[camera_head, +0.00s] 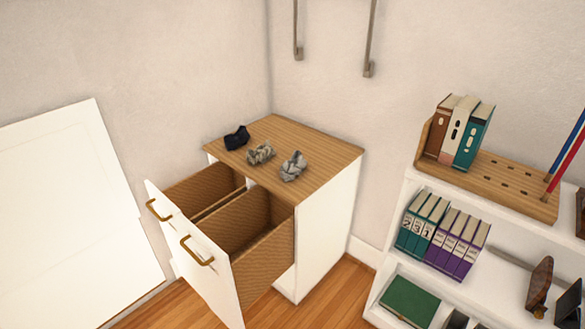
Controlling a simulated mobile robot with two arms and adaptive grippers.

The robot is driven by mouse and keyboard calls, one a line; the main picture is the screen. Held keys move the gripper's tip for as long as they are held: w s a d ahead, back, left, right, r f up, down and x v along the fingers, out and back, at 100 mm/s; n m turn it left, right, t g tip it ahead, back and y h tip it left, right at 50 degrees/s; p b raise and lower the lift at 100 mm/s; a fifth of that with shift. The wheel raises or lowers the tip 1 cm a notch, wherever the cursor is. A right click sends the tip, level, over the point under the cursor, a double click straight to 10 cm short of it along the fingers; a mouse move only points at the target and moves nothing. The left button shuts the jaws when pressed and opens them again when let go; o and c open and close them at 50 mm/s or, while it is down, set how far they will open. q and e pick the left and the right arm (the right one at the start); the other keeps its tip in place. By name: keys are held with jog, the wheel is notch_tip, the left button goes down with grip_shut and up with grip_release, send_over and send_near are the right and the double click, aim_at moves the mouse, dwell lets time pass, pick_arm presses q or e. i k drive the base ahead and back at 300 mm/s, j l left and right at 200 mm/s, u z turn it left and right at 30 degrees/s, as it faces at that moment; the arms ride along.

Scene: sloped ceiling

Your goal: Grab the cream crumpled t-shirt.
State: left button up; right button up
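Three small crumpled cloths lie apart on the wooden top of a white cabinet (322,150). The middle cloth (260,153) is pale cream-beige with darker patches. The right cloth (293,166) is pale grey-white, also with dark patches. The left cloth (237,138) is dark navy. The two pale cloths look alike at this size, and I cannot tell for certain which is the cream t-shirt. Neither of my grippers is in view.
The cabinet's deep drawer (195,250) is pulled out toward the front left, and its visible inside looks empty. A white shelf (412,178) with books and binders stands at right. A white panel (70,215) leans at left. Some wooden floor (335,300) is clear.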

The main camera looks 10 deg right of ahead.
aim_at(262, 154)
jog(key=i+l, duration=0.35)
jog(key=i, duration=0.2)
jog(key=i+l+z, duration=0.15)
jog(key=i+l, duration=0.2)
jog(key=i, duration=0.15)
